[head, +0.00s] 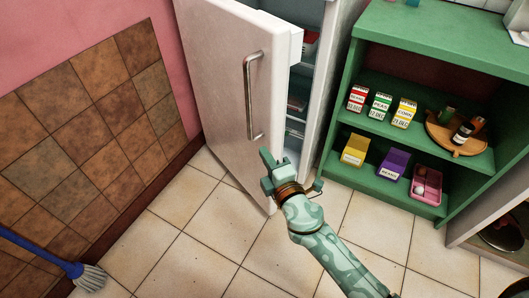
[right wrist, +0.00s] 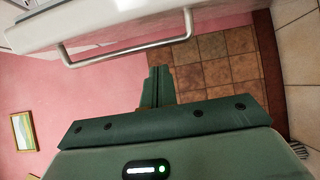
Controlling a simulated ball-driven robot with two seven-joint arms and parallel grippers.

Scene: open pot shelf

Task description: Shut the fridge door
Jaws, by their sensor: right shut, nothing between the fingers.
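The fridge door (head: 225,75) is white and stands open, swung out to the left of the fridge body (head: 338,70). Shelves and a few items show in the gap between door and body. A metal bar handle (head: 252,95) runs upright on the door's outer face; it also shows in the right wrist view (right wrist: 125,52). My right gripper (head: 268,158) is shut and empty, near the door's lower free edge, below the handle. I cannot tell whether it touches the door. In the right wrist view the shut fingers (right wrist: 158,87) lie apart from the handle. My left gripper is not in view.
A green open shelf (head: 385,130) with boxes, a round wooden tray (head: 438,138) and a pink container (head: 427,182) stands right of the fridge. A blue-handled broom (head: 85,275) lies lower left. The tiled floor (head: 180,240) before the door is clear.

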